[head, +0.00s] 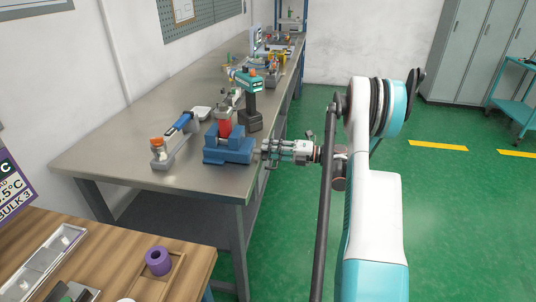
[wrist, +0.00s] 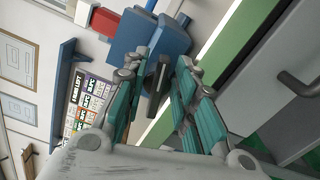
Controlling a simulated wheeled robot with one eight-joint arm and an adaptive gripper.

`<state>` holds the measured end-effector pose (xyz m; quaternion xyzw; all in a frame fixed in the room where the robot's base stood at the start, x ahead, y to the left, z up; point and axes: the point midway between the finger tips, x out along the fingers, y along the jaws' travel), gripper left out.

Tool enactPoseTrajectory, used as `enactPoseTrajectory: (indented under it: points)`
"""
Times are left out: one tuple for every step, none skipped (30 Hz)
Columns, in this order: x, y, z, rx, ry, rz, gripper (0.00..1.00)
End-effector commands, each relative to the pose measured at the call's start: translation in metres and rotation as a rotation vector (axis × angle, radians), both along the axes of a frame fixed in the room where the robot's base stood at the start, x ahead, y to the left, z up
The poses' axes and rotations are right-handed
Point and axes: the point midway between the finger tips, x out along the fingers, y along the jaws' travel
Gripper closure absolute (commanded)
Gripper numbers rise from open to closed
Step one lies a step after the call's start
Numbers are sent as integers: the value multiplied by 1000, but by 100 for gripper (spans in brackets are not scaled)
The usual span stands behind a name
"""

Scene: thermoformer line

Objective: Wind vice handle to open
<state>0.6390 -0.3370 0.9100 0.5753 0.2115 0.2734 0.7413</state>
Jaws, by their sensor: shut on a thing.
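The blue vice (head: 228,150) sits at the front edge of the metal workbench, with a red block (head: 225,128) at its top. In the wrist view the blue vice (wrist: 150,36) is straight ahead, with the red block (wrist: 104,21) at upper left. The dark vice handle (wrist: 155,92) lies between my teal fingers. My gripper (head: 265,151) reaches in from the right at the vice's right end. It also shows in the wrist view (wrist: 164,70), shut on the handle. The exact contact points are partly hidden by the fingers, and the handle is hard to make out in the head view.
On the metal workbench (head: 95,158), a grey stand with a blue-handled tool (head: 179,124) lies left of the vice. A wooden table (head: 115,255) is at lower left. Green floor on the right is open.

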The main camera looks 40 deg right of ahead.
Motion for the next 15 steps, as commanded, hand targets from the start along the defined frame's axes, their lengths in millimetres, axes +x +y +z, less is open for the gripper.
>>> enactPoseTrajectory:
  points:
    - [-1,1,-1,-24,-16,2,100]
    - [-1,1,-1,-34,-24,2,100]
    - [-1,1,0,-43,-32,2,100]
    - [-1,1,0,-46,-34,2,100]
    - [-1,1,0,-47,-35,2,100]
    - [-1,1,0,-47,-35,2,100]
    - [-1,1,0,-47,-35,2,100]
    - [-1,1,0,-46,-34,3,100]
    - [-1,1,0,-46,-34,2,100]
    - [-1,1,0,-46,-34,2,100]
    - [-1,1,0,-47,-35,2,100]
    - [-1,1,0,-53,-40,3,100]
    - [-1,1,0,-63,-48,3,100]
    - [-1,1,0,-77,-61,3,100]
    - [-1,1,1,-105,-85,3,100]
